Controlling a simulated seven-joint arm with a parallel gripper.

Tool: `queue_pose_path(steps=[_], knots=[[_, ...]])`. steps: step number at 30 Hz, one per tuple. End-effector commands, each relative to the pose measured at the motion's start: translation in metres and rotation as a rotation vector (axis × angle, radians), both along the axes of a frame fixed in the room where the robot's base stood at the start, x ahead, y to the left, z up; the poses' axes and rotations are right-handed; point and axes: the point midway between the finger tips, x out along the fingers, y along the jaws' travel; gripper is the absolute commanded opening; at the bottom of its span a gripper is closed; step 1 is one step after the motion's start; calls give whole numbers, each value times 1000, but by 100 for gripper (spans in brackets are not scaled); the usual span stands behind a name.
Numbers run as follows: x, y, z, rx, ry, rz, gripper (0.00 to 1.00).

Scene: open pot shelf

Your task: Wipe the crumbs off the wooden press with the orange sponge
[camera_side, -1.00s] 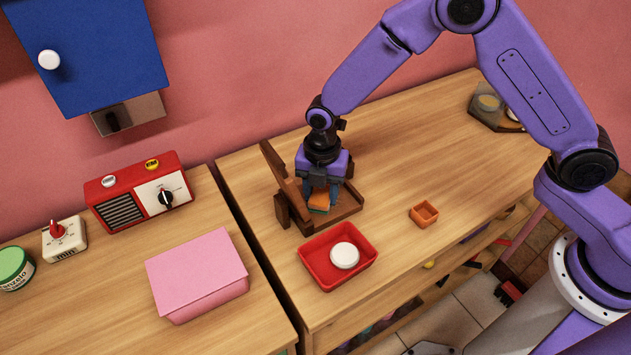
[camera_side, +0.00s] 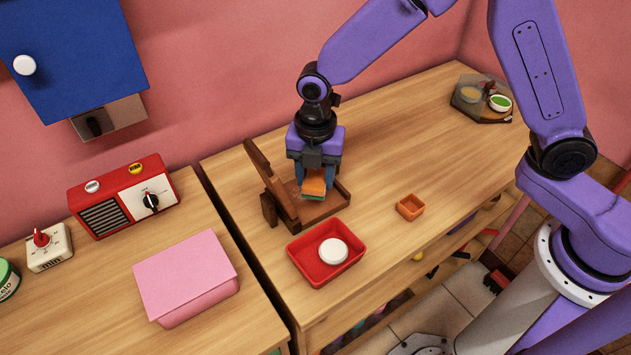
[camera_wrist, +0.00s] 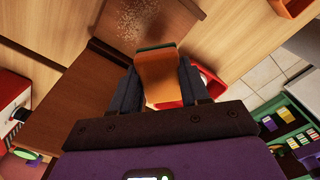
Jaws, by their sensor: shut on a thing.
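The wooden press (camera_side: 338,207) stands on the table with its hinged board (camera_side: 271,180) tilted up on the left. In the wrist view its base (camera_wrist: 186,22) carries a patch of pale crumbs (camera_wrist: 136,16). My gripper (camera_side: 314,184) is shut on the orange sponge (camera_side: 315,187), which has a green underside. The sponge also shows between the fingers in the wrist view (camera_wrist: 160,78). It is over the press base and seems slightly above it; contact is hard to tell. The crumbs lie beyond the sponge's tip in the wrist view.
A red tray (camera_side: 298,252) with a white round thing (camera_side: 333,251) stands just in front of the press. A small orange box (camera_side: 410,207) is to the right. The raised board is close beside my gripper. The table's right and back are mostly clear.

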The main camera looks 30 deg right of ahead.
Motion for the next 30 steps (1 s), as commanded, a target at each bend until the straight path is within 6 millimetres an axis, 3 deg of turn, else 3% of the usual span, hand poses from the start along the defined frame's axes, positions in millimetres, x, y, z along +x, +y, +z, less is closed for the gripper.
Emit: queue_pose_path(steps=[7,24,30], knots=[[0,0,13,1,-1,1,21],[0,0,13,1,-1,2,21],[-15,-7,19,1,-1,54,21]])
